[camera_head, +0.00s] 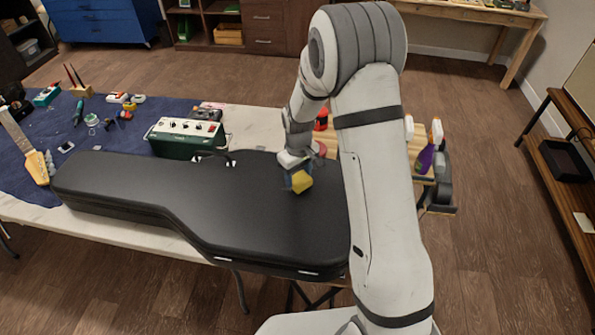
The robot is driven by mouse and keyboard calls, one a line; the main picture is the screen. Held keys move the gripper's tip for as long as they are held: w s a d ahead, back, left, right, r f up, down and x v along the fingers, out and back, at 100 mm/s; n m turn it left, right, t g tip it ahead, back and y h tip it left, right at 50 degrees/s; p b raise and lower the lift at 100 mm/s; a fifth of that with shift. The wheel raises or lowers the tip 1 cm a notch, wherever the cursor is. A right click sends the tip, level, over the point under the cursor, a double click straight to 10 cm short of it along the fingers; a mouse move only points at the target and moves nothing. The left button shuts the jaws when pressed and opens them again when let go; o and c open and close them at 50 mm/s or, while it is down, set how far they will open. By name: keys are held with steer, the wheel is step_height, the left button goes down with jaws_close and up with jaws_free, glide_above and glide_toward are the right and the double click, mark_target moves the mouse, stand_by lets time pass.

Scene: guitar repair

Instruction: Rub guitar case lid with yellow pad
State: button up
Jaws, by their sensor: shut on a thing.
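A black guitar case (240,215) lies closed on the table, its narrow end to the left and its wide end to the right. My gripper (297,181) is over the wide part of the lid, shut on a small yellow pad (302,182). The pad is at the lid surface or just above it; I cannot tell whether it touches. My arm hides the right end of the case and part of the gripper.
A green amplifier-like box (187,138) stands just behind the case. A guitar neck (22,145) and small tools lie on the blue cloth (100,138) at left. A purple spray bottle (428,150) stands at right, beyond my arm. The lid's left part is clear.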

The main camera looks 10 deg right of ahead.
steer(key=shift+a+f, duration=0.2)
steer(key=shift+f, duration=0.05)
steer(key=shift+w+a+f+p, duration=0.1)
steer(key=shift+w+a+p, duration=0.1)
steer(key=shift+a, duration=0.35)
steer(key=shift+w+a+f+p, duration=0.1)
steer(key=shift+w+a+p, duration=0.1)
steer(key=shift+a, duration=0.3)
steer(key=shift+c, duration=0.3)
steer(key=shift+w+a+r+p, duration=0.15)
steer(key=shift+a+p, duration=0.25)
steer(key=shift+a, duration=0.25)
steer(key=shift+d+f, duration=0.2)
steer(key=shift+f, duration=0.05)
steer(key=shift+s+d+b, duration=0.25)
steer(key=shift+d+b, duration=0.05)
steer(key=shift+d, duration=0.4)
steer(key=shift+s+d+b, duration=0.2)
steer(key=shift+d+b, duration=0.05)
steer(key=shift+d, duration=0.45)
steer(key=r, duration=0.1)
steer(key=r+p, duration=0.1)
steer(key=r, duration=0.1)
steer(key=shift+s+d, duration=0.1)
steer(key=shift+d, duration=0.25)
steer(key=shift+r+p, duration=1.45)
steer(key=shift+r, duration=1.2)
steer(key=shift+f, duration=0.1)
